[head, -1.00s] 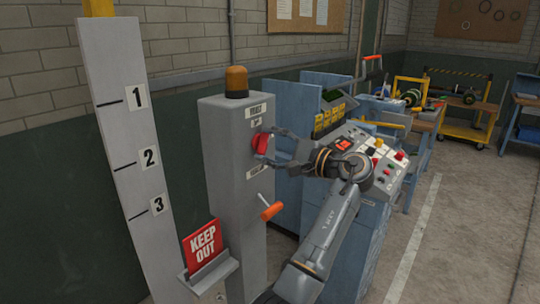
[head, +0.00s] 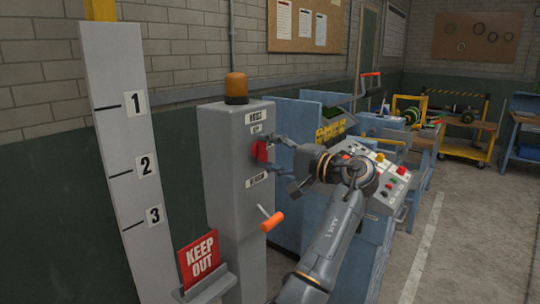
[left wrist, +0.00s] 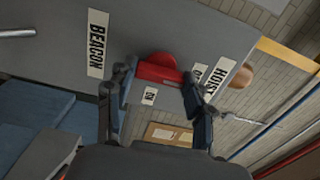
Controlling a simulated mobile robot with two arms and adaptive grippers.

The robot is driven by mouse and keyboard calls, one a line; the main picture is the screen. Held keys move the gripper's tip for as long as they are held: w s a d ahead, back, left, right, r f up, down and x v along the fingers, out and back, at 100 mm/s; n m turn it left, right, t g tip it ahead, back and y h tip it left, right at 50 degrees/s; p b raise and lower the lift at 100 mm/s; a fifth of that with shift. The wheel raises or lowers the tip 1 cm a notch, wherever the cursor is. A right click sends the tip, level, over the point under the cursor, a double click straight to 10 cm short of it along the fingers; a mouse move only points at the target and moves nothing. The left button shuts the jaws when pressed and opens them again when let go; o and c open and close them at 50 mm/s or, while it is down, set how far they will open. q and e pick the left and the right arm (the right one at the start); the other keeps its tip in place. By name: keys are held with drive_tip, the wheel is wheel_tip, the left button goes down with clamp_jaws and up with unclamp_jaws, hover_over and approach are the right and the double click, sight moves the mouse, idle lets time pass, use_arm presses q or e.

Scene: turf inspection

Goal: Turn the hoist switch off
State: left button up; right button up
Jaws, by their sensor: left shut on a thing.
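The hoist switch (head: 261,151) is a red knob on the side face of a grey post (head: 228,150), below a HOIST label (head: 257,115). In the left wrist view the knob (left wrist: 158,69) sits between the HOIST label (left wrist: 215,79) and the BEACON label (left wrist: 96,44). A small ON label (left wrist: 149,96) lies beside it, and another small label is partly hidden by a finger. My left gripper (head: 270,159) is shut on the red knob, with one finger on each side of it. My right gripper is not in view.
An amber beacon (head: 236,85) tops the post and an orange-handled lever (head: 271,221) sticks out lower down. A red KEEP OUT sign (head: 199,258) stands in front. A control console (head: 385,185) stands close behind my arm. Open floor (head: 475,240) lies to the right.

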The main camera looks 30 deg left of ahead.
use_arm(q)
drive_tip(key=shift+r, duration=0.1)
drive_tip(key=o, duration=0.9)
drive_tip(key=shift+o, duration=1.3)
drive_tip(key=shift+a, duration=0.1)
drive_tip(key=d, duration=1.2)
drive_tip(key=shift+s, duration=0.45)
